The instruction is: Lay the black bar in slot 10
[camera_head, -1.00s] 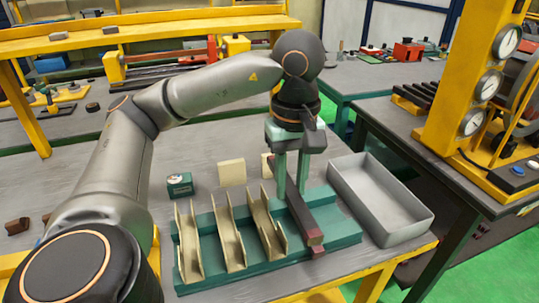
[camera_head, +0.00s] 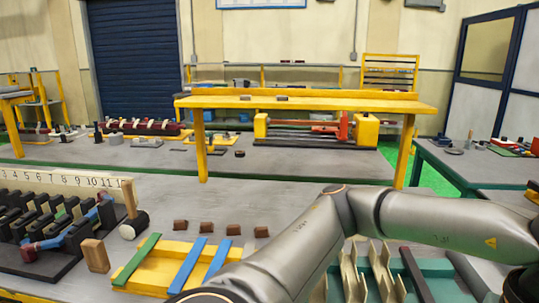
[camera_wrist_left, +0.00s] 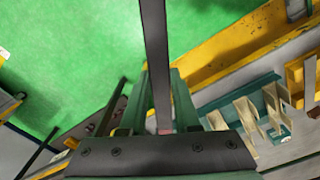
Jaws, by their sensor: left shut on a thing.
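The black bar (camera_wrist_left: 155,50) is held between the teal fingers of my left gripper (camera_wrist_left: 160,110) in the left wrist view, with a pinkish end near the fingertips. In the head view my left arm reaches right and its gripper is outside the picture. The slotted black block (camera_head: 40,222) stands at the left of the head view, with a numbered strip (camera_head: 65,183) behind it. The number 10 is near the strip's right end. Blue and reddish wound pieces lie in the block; whether slot 10 is empty is unclear. My right gripper is not in view.
The teal rack (camera_wrist_left: 275,130) holds cream channels; a dark bar (camera_head: 418,275) shows in it. A mallet (camera_head: 133,215), wooden block (camera_head: 95,255), yellow rack with green and blue strips (camera_head: 165,265), and several brown blocks (camera_head: 206,228) lie between. A yellow shelf (camera_head: 310,101) stands behind.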

